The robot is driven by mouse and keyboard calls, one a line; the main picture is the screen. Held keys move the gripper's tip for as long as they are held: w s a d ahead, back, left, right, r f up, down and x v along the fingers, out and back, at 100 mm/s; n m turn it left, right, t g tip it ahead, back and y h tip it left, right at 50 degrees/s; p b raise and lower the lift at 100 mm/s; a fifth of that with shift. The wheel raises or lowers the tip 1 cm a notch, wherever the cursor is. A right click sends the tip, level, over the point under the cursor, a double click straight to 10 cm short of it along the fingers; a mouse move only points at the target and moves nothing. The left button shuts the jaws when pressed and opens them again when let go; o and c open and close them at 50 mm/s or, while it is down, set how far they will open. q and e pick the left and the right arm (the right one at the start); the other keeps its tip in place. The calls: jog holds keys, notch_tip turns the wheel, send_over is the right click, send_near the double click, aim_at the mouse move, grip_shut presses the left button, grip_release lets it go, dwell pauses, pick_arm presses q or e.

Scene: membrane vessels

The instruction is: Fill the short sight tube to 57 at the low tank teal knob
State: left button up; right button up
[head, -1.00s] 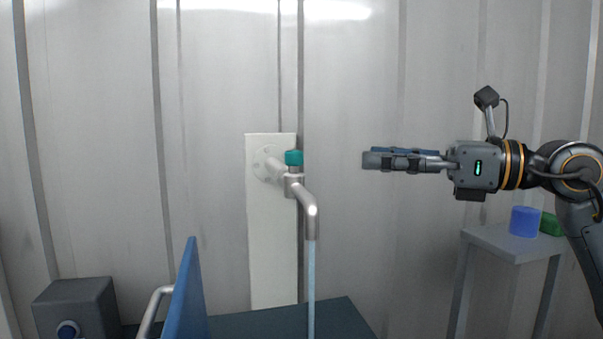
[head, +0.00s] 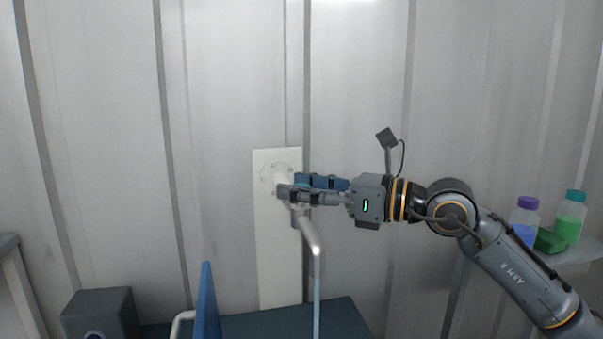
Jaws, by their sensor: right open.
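A grey tap with a bent spout (head: 311,243) comes off a white wall panel (head: 277,245). A pale blue stream (head: 317,290) runs down from the spout; where it lands is below the view. My right gripper (head: 290,187) is open at the top of the tap, with its fingers in front of and behind the teal knob (head: 302,180). The fingers hide most of the knob, and I cannot tell if they touch it. No sight tube or number scale shows. My left gripper is not in view.
A dark blue-grey surface (head: 345,322) lies below the tap, with an upright blue panel (head: 207,305) and a dark grey box (head: 102,311) to its left. At right, a purple-capped bottle (head: 524,220), a green-and-teal bottle (head: 570,218) and a green block (head: 548,241) stand on a shelf.

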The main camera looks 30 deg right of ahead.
grip_shut()
dwell(0.3)
jog(key=shift+w+g+y, duration=0.1)
jog(key=shift+g+y, duration=0.2)
jog(key=shift+y, duration=0.1)
jog(key=shift+n+g+y, duration=0.9)
jog(key=shift+n, duration=0.1)
jog(key=n+g+y, duration=0.2)
jog(key=g, duration=0.1)
jog(key=shift+r+n, duration=0.2)
jog(key=shift+n, duration=0.2)
jog(key=n+g+y+p, duration=0.1)
jog(key=n+g, duration=0.1)
jog(key=g, duration=0.2)
jog(key=n+g+y+p, duration=0.1)
jog(key=n+g, duration=0.2)
jog(key=g, duration=0.1)
jog(key=shift+w, duration=0.1)
jog(key=shift+f+n+g+p, duration=0.1)
jog(key=shift+n+g+p, duration=0.25)
jog(key=shift+n+g, duration=0.75)
jog(key=shift+n+g+p, duration=0.35)
jog(key=shift+n+g, duration=0.25)
jog(key=shift+g, duration=0.9)
jog(key=shift+f+g, duration=0.1)
jog(key=shift+g, duration=0.2)
